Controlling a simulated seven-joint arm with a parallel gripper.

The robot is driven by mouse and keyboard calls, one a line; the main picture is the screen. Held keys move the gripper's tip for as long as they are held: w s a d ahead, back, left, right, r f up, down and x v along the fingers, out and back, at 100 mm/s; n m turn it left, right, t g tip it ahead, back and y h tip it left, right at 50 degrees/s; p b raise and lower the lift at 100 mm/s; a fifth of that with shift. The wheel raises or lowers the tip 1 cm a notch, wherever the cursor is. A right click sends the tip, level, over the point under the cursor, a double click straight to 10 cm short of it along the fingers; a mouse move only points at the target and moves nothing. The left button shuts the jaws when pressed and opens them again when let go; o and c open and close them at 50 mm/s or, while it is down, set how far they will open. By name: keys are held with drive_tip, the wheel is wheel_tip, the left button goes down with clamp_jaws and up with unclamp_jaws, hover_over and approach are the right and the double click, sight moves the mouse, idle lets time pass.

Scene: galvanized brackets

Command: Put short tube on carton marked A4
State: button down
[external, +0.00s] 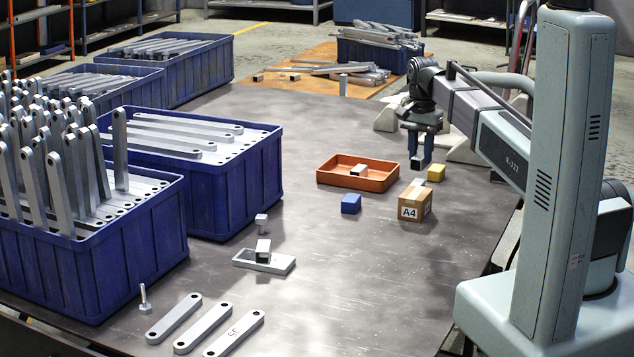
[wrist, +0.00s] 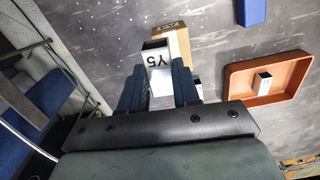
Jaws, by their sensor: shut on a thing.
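My gripper (external: 420,153) points down near the far right of the table, shut on a short tube (external: 416,164). In the wrist view the short tube (wrist: 158,60) sits between the two fingers (wrist: 159,88), with a dark open end and a pale side marked "Y5". The brown carton marked A4 (external: 413,205) stands on the table, its white label facing the external camera. The tube appears above and apart from the carton in the external view. In the wrist view the carton (wrist: 176,36) lies just beyond the tube and is partly hidden by it.
An orange tray (external: 330,179) holds another short piece. Blue bins (external: 235,195) of bars line the left. Loose bars (external: 203,328) lie in front. The table's front right is clear.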

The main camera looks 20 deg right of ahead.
wheel_tip(320, 180, up, 2)
hover_over(416, 193)
drive_tip(key=shift+n, duration=0.5)
drive_tip(key=shift+w+f, duration=0.15)
drive_tip(key=shift+f, duration=4.9)
drive_tip(key=shift+f, duration=0.15)
drive_tip(key=c, duration=0.8)
unclamp_jaws()
wheel_tip(416, 193, up, 12)
